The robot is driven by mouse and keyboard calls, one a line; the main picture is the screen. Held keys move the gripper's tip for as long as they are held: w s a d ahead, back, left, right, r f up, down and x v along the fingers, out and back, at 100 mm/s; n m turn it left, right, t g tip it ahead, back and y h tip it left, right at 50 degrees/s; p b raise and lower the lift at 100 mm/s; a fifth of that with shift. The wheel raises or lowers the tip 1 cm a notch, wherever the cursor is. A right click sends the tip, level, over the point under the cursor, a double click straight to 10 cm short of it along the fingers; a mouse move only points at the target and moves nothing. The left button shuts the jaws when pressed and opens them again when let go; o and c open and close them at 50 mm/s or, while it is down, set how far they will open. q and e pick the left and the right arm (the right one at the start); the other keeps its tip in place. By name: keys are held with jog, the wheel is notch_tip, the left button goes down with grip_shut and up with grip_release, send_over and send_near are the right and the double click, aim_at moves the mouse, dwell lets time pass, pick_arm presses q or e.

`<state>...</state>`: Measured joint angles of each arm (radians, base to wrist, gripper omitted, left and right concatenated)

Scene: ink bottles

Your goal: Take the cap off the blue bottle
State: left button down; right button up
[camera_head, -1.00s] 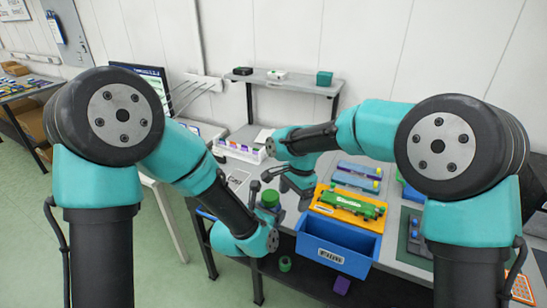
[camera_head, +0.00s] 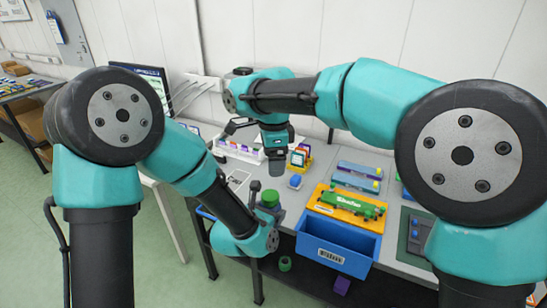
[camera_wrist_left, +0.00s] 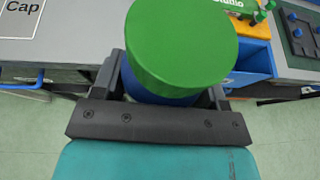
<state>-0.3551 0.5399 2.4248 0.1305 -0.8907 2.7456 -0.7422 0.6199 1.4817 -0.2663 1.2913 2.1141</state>
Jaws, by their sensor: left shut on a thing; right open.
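My left gripper (camera_head: 269,208) is shut on the blue bottle (camera_wrist_left: 155,93), held upright at the table's front edge. A wide green cap (camera_wrist_left: 180,45) sits on top of it and hides most of the body in the left wrist view. The green cap also shows in the head view (camera_head: 270,197). My right gripper (camera_head: 277,168) is open, pointing down above the table behind the bottle, apart from the cap. Its fingers are small and partly hidden.
A marked area labelled "Cap" (camera_wrist_left: 22,14) lies left of the bottle. A blue "Film" bin (camera_head: 338,247) and a yellow tray (camera_head: 325,203) stand to the right. A small blue object (camera_head: 295,181) is on the table near my right gripper. A white rack (camera_head: 238,152) stands behind.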

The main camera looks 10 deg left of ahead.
aim_at(271, 192)
notch_tip(271, 192, down, 12)
dwell(0.6)
jog(key=c, duration=1.1)
jog(key=n, duration=0.6)
jog(key=shift+w+a+n, duration=0.15)
jog(key=shift+w+n, duration=0.05)
jog(key=shift+n, duration=0.1)
jog(key=n, duration=0.7)
jog(key=shift+w+a, duration=0.1)
jog(key=shift+a, duration=0.15)
jog(key=o, duration=1)
